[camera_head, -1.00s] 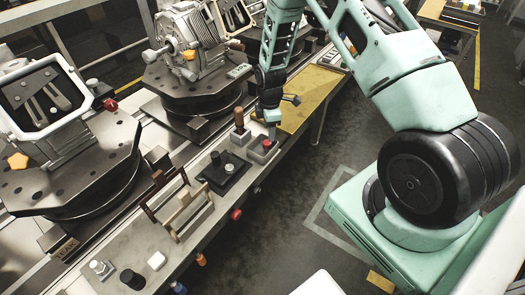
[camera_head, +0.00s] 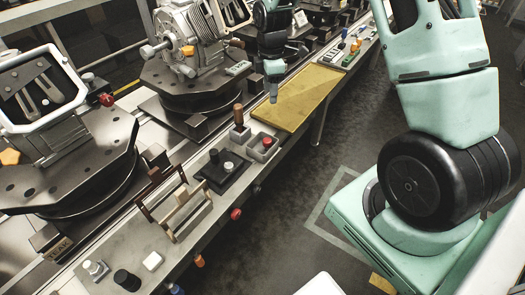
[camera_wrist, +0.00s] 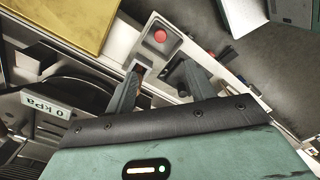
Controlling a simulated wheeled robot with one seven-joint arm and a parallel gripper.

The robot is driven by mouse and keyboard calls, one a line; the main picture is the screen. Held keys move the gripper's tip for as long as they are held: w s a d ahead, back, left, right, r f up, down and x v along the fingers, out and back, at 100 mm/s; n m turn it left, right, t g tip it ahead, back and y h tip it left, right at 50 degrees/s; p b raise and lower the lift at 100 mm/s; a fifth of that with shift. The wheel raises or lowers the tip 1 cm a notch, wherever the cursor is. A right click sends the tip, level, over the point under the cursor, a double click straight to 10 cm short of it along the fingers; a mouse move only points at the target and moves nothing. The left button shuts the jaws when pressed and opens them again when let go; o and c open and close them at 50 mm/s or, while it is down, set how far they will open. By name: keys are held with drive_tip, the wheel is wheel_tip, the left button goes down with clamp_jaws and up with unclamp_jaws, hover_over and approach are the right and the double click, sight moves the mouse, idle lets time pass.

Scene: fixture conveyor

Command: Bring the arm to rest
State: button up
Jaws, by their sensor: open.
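My gripper (camera_head: 273,92) hangs above the conveyor bench, near the left edge of a yellow panel in the head view. In the wrist view its two dark fingers (camera_wrist: 162,76) are spread apart, with nothing held between them. A grey box with a red button (camera_head: 263,146) is on the bench below and nearer than the gripper; the red button also shows in the wrist view (camera_wrist: 160,36), beyond the fingertips. My arm rises at the right of the head view, and part of it runs out of the top of the picture.
The yellow panel (camera_head: 298,97) lies along the bench. A wooden-handled lever (camera_head: 238,118), a black pad with a pale knob (camera_head: 226,168) and a wooden frame (camera_head: 180,212) stand on the bench. Machined housings (camera_head: 188,38) sit on round fixtures at left. The floor (camera_head: 290,215) right of the bench is clear.

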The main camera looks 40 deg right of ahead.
drive_tip(key=shift+r, duration=1.5)
drive_tip(key=s+a+r+m, duration=0.1)
drive_tip(key=s+a+r, duration=0.2)
drive_tip(key=s+a, duration=0.6)
drive_tip(key=s+a+r+m, duration=0.2)
drive_tip(key=s+a+r, duration=0.25)
drive_tip(key=a, duration=0.85)
drive_tip(key=s+a+m, duration=0.1)
drive_tip(key=s+a, duration=0.1)
drive_tip(key=s, duration=0.6)
drive_tip(key=s+a+m, duration=0.1)
drive_tip(key=s+a, duration=0.2)
drive_tip(key=s, duration=0.6)
drive_tip(key=shift+r+m+y, duration=0.15)
drive_tip(key=shift+m+y, duration=0.15)
drive_tip(key=shift+m, duration=0.1)
drive_tip(key=shift+d, duration=0.1)
